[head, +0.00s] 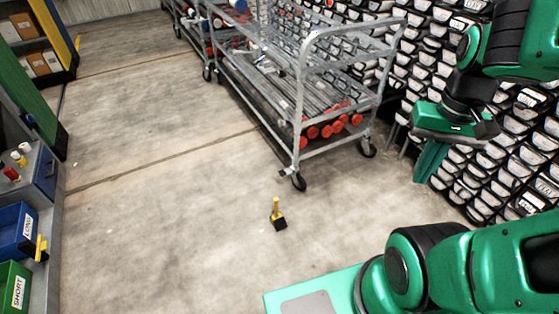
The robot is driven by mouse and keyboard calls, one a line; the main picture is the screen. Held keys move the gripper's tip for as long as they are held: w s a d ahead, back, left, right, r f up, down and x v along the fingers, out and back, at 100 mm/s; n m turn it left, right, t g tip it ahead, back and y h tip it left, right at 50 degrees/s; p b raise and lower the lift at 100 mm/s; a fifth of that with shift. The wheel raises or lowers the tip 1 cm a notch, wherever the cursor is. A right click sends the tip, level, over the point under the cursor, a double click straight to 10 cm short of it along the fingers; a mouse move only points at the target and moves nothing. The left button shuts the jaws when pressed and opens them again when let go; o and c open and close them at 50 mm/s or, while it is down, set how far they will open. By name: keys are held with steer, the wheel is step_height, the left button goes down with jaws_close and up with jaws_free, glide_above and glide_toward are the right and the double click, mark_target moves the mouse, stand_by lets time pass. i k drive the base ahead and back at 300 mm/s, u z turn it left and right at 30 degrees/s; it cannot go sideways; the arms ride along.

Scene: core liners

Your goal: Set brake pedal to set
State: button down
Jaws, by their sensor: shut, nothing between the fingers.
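A small yellow upright piece on a black block (279,222) stands on the floor in front of the metal cart; I cannot tell whether it is the brake pedal. A small light tab (283,174) sticks out low beside the cart's near front wheel (299,182); it is too small to tell whether it is a pedal, or its position. My gripper (428,180) hangs at the right, fingers pointing down and together, with nothing held. It is apart from the cart and the yellow piece.
The wheeled metal cart (310,78) holds several red-ended tubes on its low shelf. Stacked white-fronted core boxes (520,160) fill the right side. At the left edge are a blue bin (15,230) and a green bin (15,285).

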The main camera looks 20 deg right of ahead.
mark_target(286, 172)
steer(key=z, duration=0.1)
steer(key=i, duration=1.25)
steer(key=z, duration=0.1)
